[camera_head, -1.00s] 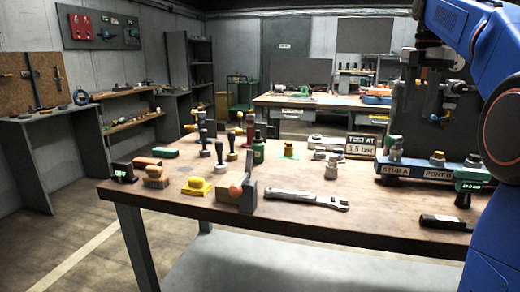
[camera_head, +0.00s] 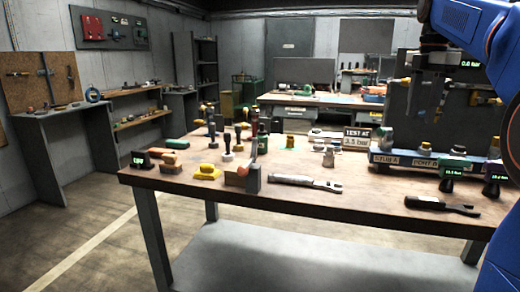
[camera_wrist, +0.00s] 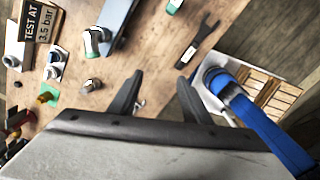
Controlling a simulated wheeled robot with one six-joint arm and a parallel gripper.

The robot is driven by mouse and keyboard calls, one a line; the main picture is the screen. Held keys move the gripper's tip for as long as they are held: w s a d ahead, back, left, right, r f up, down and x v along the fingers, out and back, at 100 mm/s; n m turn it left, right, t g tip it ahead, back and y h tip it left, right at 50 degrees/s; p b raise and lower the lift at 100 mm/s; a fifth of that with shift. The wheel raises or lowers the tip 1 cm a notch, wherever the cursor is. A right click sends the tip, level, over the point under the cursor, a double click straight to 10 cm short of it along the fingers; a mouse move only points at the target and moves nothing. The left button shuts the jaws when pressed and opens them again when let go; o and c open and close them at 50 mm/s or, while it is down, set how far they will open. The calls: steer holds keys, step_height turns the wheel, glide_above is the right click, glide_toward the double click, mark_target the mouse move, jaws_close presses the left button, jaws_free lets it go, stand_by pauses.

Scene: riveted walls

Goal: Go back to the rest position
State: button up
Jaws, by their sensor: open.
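My gripper (camera_wrist: 158,97) shows in the wrist view with two dark fingers apart and nothing between them. It hangs above the wooden workbench (camera_wrist: 150,55), pointing at its bare top. In the head view my blue arm comes in at the upper right, and the bench (camera_head: 330,200) stretches below and in front of it. A dark open-ended tool (camera_wrist: 200,42) lies beyond the fingers in the wrist view; the head view shows a dark tool (camera_head: 440,205) near the front edge.
A block marked STUB A and PORT B (camera_head: 400,160), a gauge (camera_head: 452,168) and a TEST AT 3.5 bar sign (camera_head: 356,138) stand at the right. A wrench (camera_head: 305,183) and several handled tools lie left. Open floor (camera_head: 80,225) is at the left.

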steer(key=s+a+f+m+t, duration=0.1)
steer(key=s+a+f+m, duration=0.3)
steer(key=s+f, duration=0.5)
steer(key=s+a+f+m+t, duration=0.2)
steer(key=s+a+f+m, duration=0.3)
steer(key=s+f+m, duration=0.4)
steer(key=s+a+f+m+t, duration=0.1)
steer(key=s+a+f+m, duration=0.4)
steer(key=s+f, duration=0.6)
step_height(320, 180, down, 6)
steer(key=shift+a+m+t, duration=0.15)
steer(key=shift+m+t, duration=0.15)
steer(key=shift+m, duration=0.6)
